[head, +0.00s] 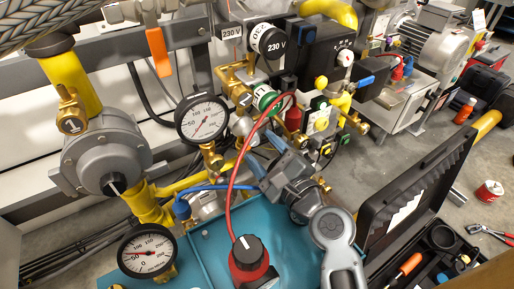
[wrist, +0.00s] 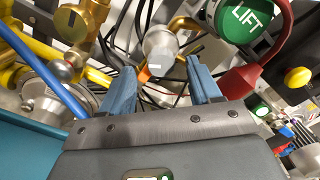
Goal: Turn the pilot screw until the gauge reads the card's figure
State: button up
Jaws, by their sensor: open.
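My gripper (head: 262,150) is open and empty, with two blue fingers pointing toward the valve assembly. In the wrist view, a silver round screw head (wrist: 160,48) with a pale mark lies ahead of and between the fingertips (wrist: 158,68); it may be the pilot screw. I see no clear contact. An upper gauge (head: 203,118) and a lower gauge (head: 147,251) both have white dials and red needles. The lower needle lies left of centre, near the 50; the exact readings are too small to tell. I cannot identify the card with its figure.
A brass fitting (wrist: 77,20) and blue hose (wrist: 40,70) are at left. A red cable (head: 232,185) loops beside my gripper. An open black toolcase (head: 420,190) stands at right.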

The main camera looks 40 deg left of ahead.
aim_at(253, 139)
jog(key=shift+b+x, duration=0.3)
jog(key=shift+x, duration=1.15)
jog(key=c, duration=1)
